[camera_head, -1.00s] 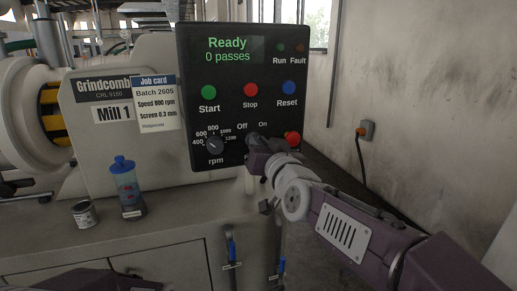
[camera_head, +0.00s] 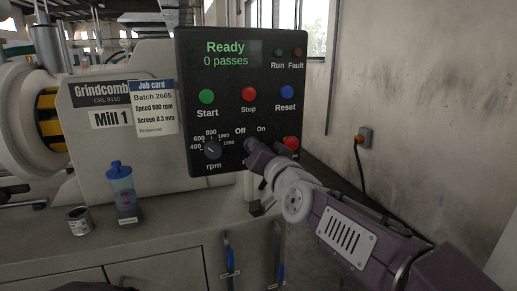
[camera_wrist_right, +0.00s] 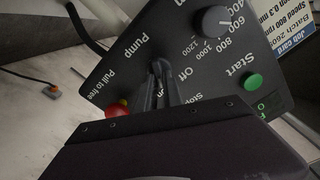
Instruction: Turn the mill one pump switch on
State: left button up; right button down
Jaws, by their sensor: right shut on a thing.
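The black control panel (camera_head: 222,110) of Mill 1 faces me, with its display reading "Ready, 0 passes". My right gripper (camera_head: 250,146) is at the panel's lower part, just under the "Off" and "On" labels. In the right wrist view its two dark fingers (camera_wrist_right: 163,84) are closed together at the pump switch, between the "Pump" and "Off" lettering. The fingers hide the switch almost wholly, so its setting cannot be read. My left gripper is not in view.
A red stop button (camera_head: 291,143) sits close right of my right gripper. The rpm knob (camera_head: 213,150) is to its left. Green (camera_head: 207,96), red (camera_head: 249,94) and blue (camera_head: 287,92) buttons are above. A blue-capped bottle (camera_head: 121,185) and small can (camera_head: 79,220) stand on the bench.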

jog(key=c, duration=1.5)
grip_release()
jog(key=p+v, duration=0.9)
